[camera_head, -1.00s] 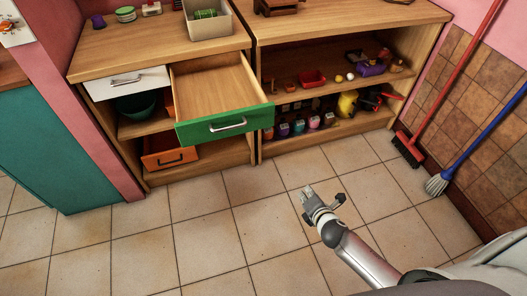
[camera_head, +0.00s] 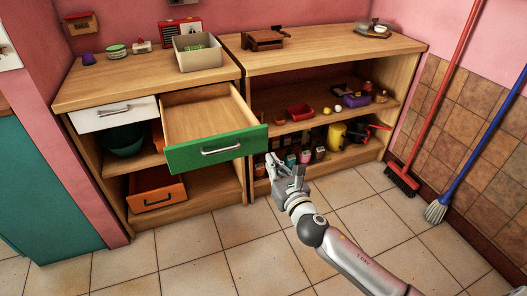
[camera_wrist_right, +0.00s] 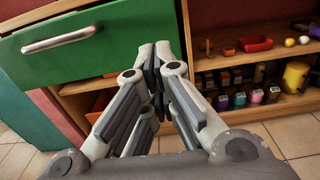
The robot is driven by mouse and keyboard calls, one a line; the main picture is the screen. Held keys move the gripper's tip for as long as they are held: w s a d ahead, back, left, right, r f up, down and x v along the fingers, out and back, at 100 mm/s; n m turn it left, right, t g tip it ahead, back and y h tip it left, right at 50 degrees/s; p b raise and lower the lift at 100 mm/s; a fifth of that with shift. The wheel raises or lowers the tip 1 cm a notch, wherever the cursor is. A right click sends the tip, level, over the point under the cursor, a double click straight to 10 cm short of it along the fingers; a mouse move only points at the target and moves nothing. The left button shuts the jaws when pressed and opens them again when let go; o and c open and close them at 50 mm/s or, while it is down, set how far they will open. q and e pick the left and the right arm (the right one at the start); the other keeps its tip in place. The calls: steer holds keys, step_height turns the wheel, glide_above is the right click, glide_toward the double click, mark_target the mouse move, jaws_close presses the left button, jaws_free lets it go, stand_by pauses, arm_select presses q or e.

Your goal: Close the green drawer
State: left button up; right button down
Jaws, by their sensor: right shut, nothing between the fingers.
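The green drawer (camera_head: 216,150) is pulled well out of the left wooden cabinet, and its inside looks empty. It has a silver bar handle (camera_head: 221,150) on its front. My right gripper (camera_head: 282,160) is just right of and slightly below the drawer's right front corner, and its fingers are shut with nothing between them. My left gripper is not in view.
A white drawer (camera_head: 114,114) is beside the green one, and an orange drawer (camera_head: 156,195) is below, left. The right shelf holds a red tray (camera_head: 299,112) and several small items. A red broom (camera_head: 403,178) and a blue broom (camera_head: 437,210) lean at right. Floor in front is clear.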

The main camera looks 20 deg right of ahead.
mark_target(260, 145)
steer(key=w, duration=0.5)
steer(key=shift+w+a+b, duration=0.1)
steer(key=shift+w+b, duration=0.25)
steer(key=shift+w, duration=0.05)
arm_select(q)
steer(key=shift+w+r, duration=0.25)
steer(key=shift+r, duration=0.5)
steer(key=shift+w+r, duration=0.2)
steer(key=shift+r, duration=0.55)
arm_select(e)
steer(key=shift+w, duration=0.6)
